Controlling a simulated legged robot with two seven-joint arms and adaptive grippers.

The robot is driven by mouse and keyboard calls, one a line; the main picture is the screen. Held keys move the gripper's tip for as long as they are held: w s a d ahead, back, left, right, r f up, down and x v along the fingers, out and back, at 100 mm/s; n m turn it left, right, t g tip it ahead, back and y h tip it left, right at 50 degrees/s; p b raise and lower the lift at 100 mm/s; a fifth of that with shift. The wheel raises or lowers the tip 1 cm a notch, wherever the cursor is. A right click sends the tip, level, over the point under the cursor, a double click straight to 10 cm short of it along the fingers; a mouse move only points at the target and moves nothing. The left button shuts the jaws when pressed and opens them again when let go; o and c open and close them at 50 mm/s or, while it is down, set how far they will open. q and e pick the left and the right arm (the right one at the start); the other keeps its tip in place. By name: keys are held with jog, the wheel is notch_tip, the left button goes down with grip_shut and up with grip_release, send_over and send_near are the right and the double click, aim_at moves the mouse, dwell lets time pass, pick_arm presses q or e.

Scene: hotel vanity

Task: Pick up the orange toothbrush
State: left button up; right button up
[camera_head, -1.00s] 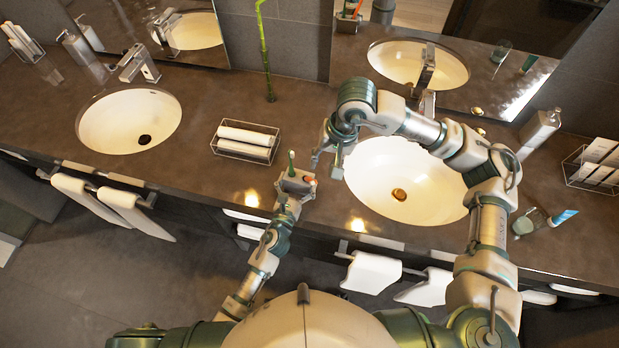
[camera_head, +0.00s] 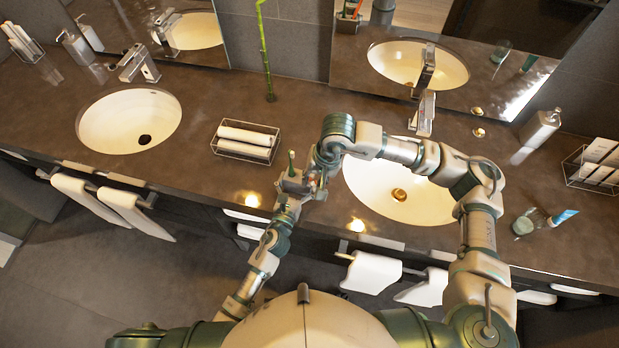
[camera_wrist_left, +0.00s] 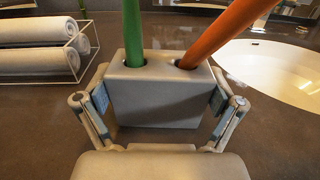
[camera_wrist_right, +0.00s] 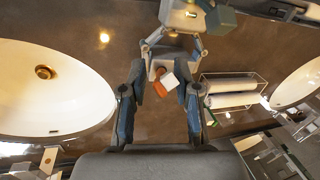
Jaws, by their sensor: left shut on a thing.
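A grey toothbrush holder (camera_wrist_left: 156,101) stands upright on the counter near its front edge. My left gripper (camera_wrist_left: 158,112) is shut on it, one finger on each side; the holder (camera_head: 293,183) shows left of the right sink in the head view. A green toothbrush (camera_wrist_left: 133,35) stands in its left hole. The orange toothbrush (camera_wrist_left: 228,33) leans to the right in the other hole. My right gripper (camera_wrist_right: 163,82) is open over the holder, with the orange toothbrush (camera_wrist_right: 164,66) showing between its fingers. Whether a finger touches it I cannot tell. In the head view my right gripper hides the orange toothbrush.
A wire basket of rolled white towels (camera_head: 245,141) stands behind and left of the holder. The right sink (camera_head: 415,190) lies just to the right. White towels (camera_head: 371,272) hang along the front.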

grip_shut()
jog(key=shift+r, duration=0.25)
notch_tip(320, 180, up, 23)
jog(key=m+g+y, duration=0.1)
jog(key=m+y, duration=0.2)
jog(key=m, duration=1.1)
jog(key=shift+s+d+m+g, duration=0.2)
jog(key=shift+m+g, duration=0.1)
